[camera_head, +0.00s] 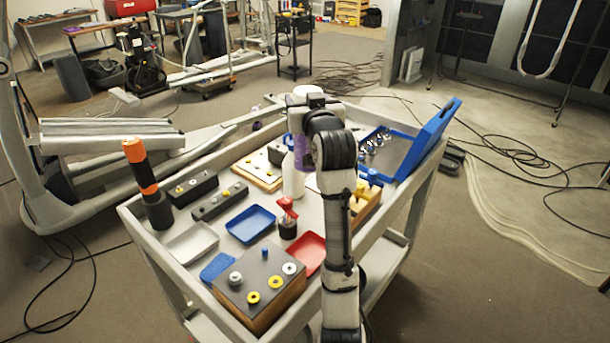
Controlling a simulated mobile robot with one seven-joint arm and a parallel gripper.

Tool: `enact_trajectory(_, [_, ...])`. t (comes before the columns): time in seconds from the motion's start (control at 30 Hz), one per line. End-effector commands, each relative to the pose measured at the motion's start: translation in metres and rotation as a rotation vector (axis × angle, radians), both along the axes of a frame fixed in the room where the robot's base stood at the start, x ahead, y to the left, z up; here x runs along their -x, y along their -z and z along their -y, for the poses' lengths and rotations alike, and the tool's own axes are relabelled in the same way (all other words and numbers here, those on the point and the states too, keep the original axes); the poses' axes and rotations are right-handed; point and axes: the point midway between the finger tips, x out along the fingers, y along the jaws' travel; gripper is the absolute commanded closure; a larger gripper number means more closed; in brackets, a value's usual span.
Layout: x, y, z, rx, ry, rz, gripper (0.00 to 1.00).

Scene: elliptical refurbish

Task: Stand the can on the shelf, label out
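No can is plain to make out. A small purple patch (302,151) shows beside my dark arm joint, partly covered by it; I cannot tell whether it is the can. A white bottle-shaped object (293,178) stands upright on the grey cart (136,222), just below the purple patch. No label is readable. My arm rises over the cart's right half, and its far end is near the cart's far side. My gripper's fingers are hidden behind the arm, so their opening and any contact are not visible. I cannot identify the shelf with certainty.
The cart carries a blue tray (251,224), a red tray (305,253), a block with round pieces (262,285), an orange-and-black cylinder (141,168) and an open blue case (420,140). Cables (500,165) lie on the floor to the right. A black trolley (294,45) stands behind.

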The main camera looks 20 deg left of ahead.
Motion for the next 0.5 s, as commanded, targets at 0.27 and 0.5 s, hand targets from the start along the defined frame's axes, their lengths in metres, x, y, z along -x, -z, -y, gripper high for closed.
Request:
enact_trajectory(0.27, [0.000,0.038,0.000,0.000,0.000,-0.005,0.97])
enact_trajectory(0.5, [0.000,0.098,0.000,0.000,0.001,-0.004,0.97])
